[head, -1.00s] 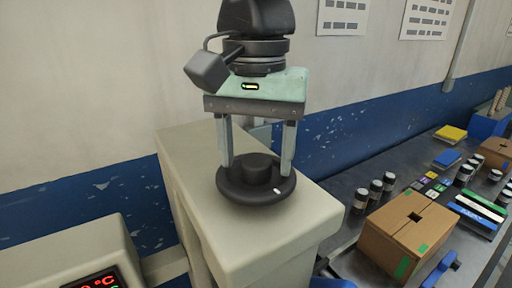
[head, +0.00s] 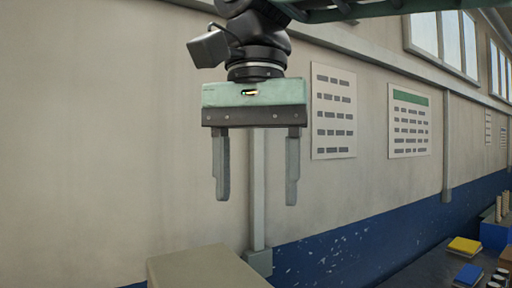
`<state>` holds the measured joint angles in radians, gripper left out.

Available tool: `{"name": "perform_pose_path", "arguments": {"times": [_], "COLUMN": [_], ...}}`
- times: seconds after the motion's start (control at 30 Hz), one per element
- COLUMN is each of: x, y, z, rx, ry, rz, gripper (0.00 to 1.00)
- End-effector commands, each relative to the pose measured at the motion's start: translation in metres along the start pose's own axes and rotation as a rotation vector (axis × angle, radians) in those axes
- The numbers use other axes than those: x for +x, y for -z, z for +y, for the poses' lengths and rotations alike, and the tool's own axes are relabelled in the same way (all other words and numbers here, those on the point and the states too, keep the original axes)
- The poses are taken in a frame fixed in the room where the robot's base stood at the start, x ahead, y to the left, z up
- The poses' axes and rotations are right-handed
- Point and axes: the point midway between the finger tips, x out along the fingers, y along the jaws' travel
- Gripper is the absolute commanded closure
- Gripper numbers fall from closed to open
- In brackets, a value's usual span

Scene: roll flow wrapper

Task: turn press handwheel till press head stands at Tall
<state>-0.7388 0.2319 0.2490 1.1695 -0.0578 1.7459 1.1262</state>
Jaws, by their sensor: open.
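My gripper (head: 257,188) hangs in the upper middle of the head view, fingers pointing down and wide apart, with nothing between them. Below it, the cream press housing (head: 200,266) shows only its top back part at the bottom edge. The black handwheel is out of view now, below the frame. The press head and any Tall mark cannot be seen.
A grey wall post (head: 257,190) stands behind my gripper. Printed sheets (head: 333,112) hang on the wall to the right. At the lower right, a dark bench holds a yellow block (head: 465,245), a blue block (head: 468,274) and small jars.

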Motion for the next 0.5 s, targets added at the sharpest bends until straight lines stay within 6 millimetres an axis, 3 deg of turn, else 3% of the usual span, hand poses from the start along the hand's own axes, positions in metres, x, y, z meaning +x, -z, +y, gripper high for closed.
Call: {"name": "perform_pose_path", "arguments": {"times": [0.2,0.5], "x": [-0.029,-0.037], "y": [0.000,0.000], "z": [0.000,0.000], "rx": [0.000,0.000], "ry": [0.001,0.000], "rz": [0.000,0.000], "gripper": [0.39,0.39]}}
